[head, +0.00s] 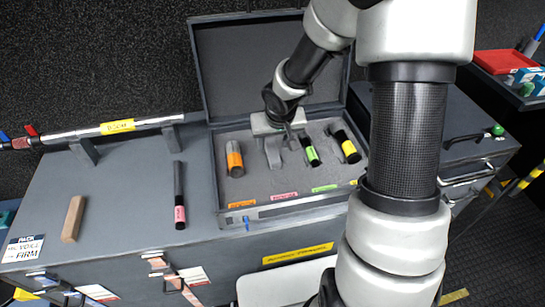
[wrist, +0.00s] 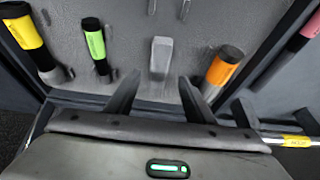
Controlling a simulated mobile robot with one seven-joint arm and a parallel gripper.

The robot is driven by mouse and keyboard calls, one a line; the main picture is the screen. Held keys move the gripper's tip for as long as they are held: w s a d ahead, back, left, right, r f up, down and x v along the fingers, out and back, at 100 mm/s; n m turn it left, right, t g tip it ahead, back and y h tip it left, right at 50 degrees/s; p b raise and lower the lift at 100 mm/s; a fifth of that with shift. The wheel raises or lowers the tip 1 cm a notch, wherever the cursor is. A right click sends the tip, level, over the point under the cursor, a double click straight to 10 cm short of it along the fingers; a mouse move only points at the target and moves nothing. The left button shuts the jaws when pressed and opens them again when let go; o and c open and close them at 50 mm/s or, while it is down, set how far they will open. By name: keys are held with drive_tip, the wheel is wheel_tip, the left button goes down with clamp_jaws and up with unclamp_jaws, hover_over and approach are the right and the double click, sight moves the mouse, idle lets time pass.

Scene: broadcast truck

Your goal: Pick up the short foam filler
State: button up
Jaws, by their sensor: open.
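A small pale grey block, which looks like the short foam filler (wrist: 161,56), stands in the open case between the green-banded and orange-banded microphones. In the head view the filler (head: 273,155) shows just below my gripper, partly covered by it. My gripper (head: 279,140) is over the case, open and empty. In the wrist view my gripper (wrist: 157,90) has its two dark fingers apart, and the filler shows beyond the tips, roughly centred between them. I see no contact.
The case (head: 229,199) also holds orange (head: 234,158), green (head: 311,153) and yellow (head: 348,148) microphones near the filler. A pink-banded microphone (head: 179,196) and a tan block (head: 73,218) lie on the bench at left. The raised lid (head: 235,65) stands behind.

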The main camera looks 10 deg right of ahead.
sight(273, 151)
drive_tip(key=shift+b+x, duration=0.9)
drive_tip(key=shift+x, duration=1.85)
drive_tip(key=shift+s+d, duration=0.15)
drive_tip(key=shift+c, duration=0.3)
drive_tip(key=c, duration=1)
